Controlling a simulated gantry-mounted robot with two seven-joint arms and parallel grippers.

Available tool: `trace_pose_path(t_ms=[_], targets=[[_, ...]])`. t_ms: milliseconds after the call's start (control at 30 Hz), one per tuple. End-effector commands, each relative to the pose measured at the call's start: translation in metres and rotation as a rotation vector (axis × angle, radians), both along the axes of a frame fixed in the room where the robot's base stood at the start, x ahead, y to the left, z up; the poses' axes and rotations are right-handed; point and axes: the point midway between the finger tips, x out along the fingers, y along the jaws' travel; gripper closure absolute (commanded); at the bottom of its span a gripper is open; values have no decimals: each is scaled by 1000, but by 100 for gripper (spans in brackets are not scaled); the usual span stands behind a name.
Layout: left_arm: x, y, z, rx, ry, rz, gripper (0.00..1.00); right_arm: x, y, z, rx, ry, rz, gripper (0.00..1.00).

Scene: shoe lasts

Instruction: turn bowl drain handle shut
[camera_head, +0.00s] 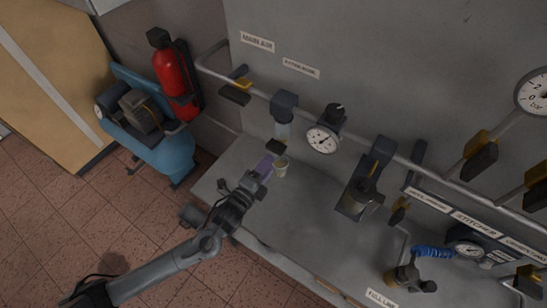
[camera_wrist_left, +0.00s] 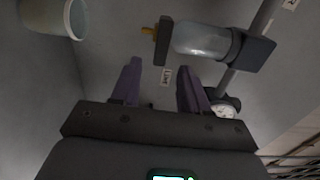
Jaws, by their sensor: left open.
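A clear filter bowl (camera_head: 283,130) hangs under a dark housing on the wall pipe. It also shows in the left wrist view (camera_wrist_left: 203,40), lying sideways in that picture. At its lower end is a dark drain handle (camera_head: 277,147), seen in the left wrist view as a dark block (camera_wrist_left: 163,40) with a small yellow part beside it. My left gripper (camera_head: 266,167) is below the bowl, next to a small pale cup. Its two purple fingers (camera_wrist_left: 158,85) are apart with nothing between them. They point toward the drain end and are clear of it. My right gripper is out of view.
The pale cup (camera_head: 281,170) stands on the grey bench (camera_head: 300,215), close to my left fingers. A gauge (camera_head: 322,139) and a second filter unit (camera_head: 361,195) are to the right. A red extinguisher (camera_head: 172,72) stands farther left.

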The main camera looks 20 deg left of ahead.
Motion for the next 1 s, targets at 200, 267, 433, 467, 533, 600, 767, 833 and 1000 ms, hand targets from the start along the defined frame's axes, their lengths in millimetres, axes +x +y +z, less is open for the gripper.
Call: trace_pose_path(t_ms=[200,267,433,467,533,600,767,833,1000], targets=[[-34,7,-1,1,2,-1,55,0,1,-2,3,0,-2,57],[-41,8,-1,1,2,-1,55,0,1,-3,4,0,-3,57],[-51,11,0,1,0,0,55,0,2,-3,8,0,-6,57],[-52,11,0,1,0,0,55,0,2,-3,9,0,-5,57],[-53,11,0,1,0,0,55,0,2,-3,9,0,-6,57],[-53,11,0,1,-1,0,55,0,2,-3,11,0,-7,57],[-53,11,0,1,-1,0,55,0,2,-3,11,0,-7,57],[-53,11,0,1,0,0,55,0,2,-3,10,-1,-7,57],[-57,11,-5,1,10,0,55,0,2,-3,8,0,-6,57]])
